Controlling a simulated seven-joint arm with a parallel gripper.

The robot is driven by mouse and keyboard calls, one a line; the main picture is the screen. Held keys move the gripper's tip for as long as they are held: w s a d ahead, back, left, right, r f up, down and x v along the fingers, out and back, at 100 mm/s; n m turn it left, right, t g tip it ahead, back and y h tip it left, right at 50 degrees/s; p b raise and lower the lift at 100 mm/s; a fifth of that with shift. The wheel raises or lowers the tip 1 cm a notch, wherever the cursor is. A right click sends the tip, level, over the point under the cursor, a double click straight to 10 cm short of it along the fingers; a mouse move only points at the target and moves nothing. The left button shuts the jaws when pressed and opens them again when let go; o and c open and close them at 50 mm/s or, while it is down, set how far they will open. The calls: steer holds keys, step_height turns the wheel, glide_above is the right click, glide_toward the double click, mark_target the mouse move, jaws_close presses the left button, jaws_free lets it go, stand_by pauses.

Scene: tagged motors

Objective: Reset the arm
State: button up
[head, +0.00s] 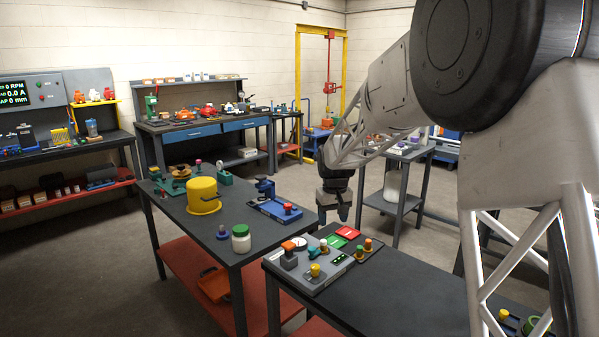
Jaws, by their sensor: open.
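My gripper (334,214) hangs pointing down from my arm, which reaches in from the right of the head view. It is above the far edge of the near dark table (420,290). The jaws are open and I see nothing between them. Below and just right of it lies a board with a red plate (348,232) and a green plate (336,241).
A second table behind holds a yellow pot (203,196), a white jar with a green lid (241,239) and a blue fixture (275,209). Benches line the back wall. Open floor lies at left.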

steer(key=s+d+r+m, duration=0.1)
steer(key=s+d+r, duration=0.15)
steer(key=s, duration=0.65)
steer(key=s+d+r+t, duration=0.1)
steer(key=s+r, duration=0.2)
steer(key=s, duration=0.5)
steer(key=s+d+r+m, duration=0.1)
steer(key=s+d+r, duration=0.15)
steer(key=s, duration=0.65)
steer(key=s+d+f, duration=0.1)
steer(key=s, duration=1)
steer(key=s+d+f+m+t, duration=0.1)
steer(key=s+f, duration=0.1)
steer(key=s, duration=1)
steer(key=shift+s+d+f+m, duration=0.2)
steer(key=shift+d+f+m, duration=0.05)
steer(key=shift+d+m, duration=0.05)
steer(key=shift+w, duration=0.15)
